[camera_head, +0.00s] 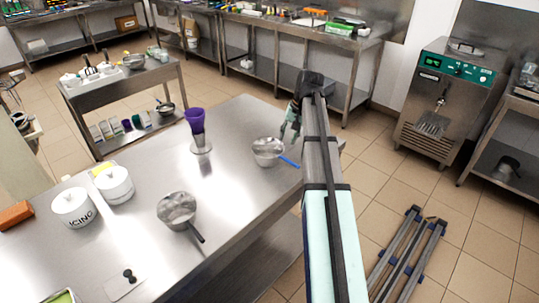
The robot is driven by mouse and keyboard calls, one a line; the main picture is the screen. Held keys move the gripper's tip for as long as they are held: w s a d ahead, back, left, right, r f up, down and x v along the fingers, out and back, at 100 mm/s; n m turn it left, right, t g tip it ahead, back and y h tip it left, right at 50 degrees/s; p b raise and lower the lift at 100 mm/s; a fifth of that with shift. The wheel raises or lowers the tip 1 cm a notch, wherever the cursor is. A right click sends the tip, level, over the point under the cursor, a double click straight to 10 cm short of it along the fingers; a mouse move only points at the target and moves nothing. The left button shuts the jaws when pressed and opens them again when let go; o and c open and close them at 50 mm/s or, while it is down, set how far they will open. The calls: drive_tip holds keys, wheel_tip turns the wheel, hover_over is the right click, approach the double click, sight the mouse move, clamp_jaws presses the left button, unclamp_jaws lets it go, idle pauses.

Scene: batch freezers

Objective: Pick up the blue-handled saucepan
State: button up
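The blue-handled saucepan (267,147) stands upright on the steel table, near its right edge. Its blue handle (289,162) points right and toward the camera, ending close to my arm. My gripper (288,132) hangs just beyond and to the right of the pan, apart from the handle in the picture. It is small and partly hidden by my arm, so whether its fingers are open or shut is unclear. I see nothing held in it.
A black-handled saucepan (177,207) stands nearer on the same steel table (225,190). A purple cup-like item (196,121) stands left of the blue-handled pan. Two white lidded pots (74,207) (114,184) stand at left. The tabletop between the pans is clear.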

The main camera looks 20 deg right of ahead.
sight(281, 155)
drive_tip(key=p+x, duration=0.1)
drive_tip(key=x, duration=0.3)
drive_tip(key=shift+f, duration=0.15)
drive_tip(key=shift+p+x, duration=1.05)
drive_tip(key=shift+x, duration=1.6)
clamp_jaws()
